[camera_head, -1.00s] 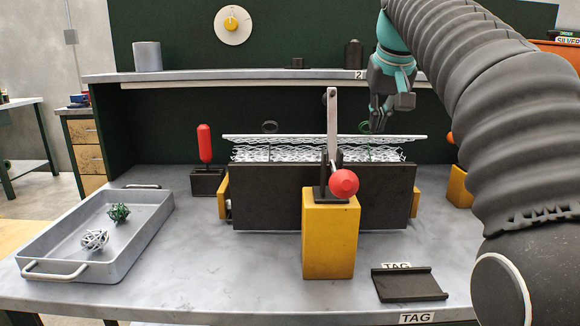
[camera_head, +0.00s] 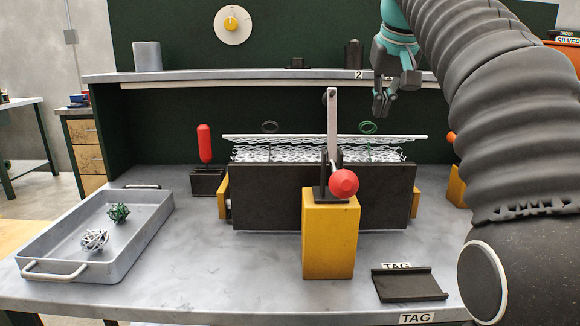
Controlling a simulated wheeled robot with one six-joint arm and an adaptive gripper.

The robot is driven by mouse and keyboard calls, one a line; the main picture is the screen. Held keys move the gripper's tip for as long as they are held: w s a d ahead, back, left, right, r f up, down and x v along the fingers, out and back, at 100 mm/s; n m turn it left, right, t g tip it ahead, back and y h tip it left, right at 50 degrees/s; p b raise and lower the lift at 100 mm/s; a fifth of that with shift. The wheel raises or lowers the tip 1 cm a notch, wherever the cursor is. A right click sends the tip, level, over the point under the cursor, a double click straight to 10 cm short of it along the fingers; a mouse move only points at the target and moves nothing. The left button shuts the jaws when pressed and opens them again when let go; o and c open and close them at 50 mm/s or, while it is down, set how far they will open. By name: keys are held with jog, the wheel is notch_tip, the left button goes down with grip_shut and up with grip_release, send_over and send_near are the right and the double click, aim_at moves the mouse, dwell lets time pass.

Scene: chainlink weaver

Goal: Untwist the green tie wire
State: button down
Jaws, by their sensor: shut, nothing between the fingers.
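The green tie wire (camera_head: 368,127) is a small loop standing up above the right part of the white chainlink mesh (camera_head: 285,153). A dark tie loop (camera_head: 270,127) stands above the mesh further left. My gripper (camera_head: 381,113) is shut and empty, just above and to the right of the green loop. The gripper looks apart from the wire in this view, though depth is hard to judge. The lower part of the green wire, where it meets the mesh, is small and partly hidden by the white bar (camera_head: 390,137).
A yellow block (camera_head: 330,245) with an upright lever and red knob (camera_head: 344,183) stands in front of the dark fixture (camera_head: 270,195). A grey tray (camera_head: 150,225) at left holds a green and a white wire ball. A shelf (camera_head: 220,75) runs behind.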

jog(key=shift+r, duration=1.5)
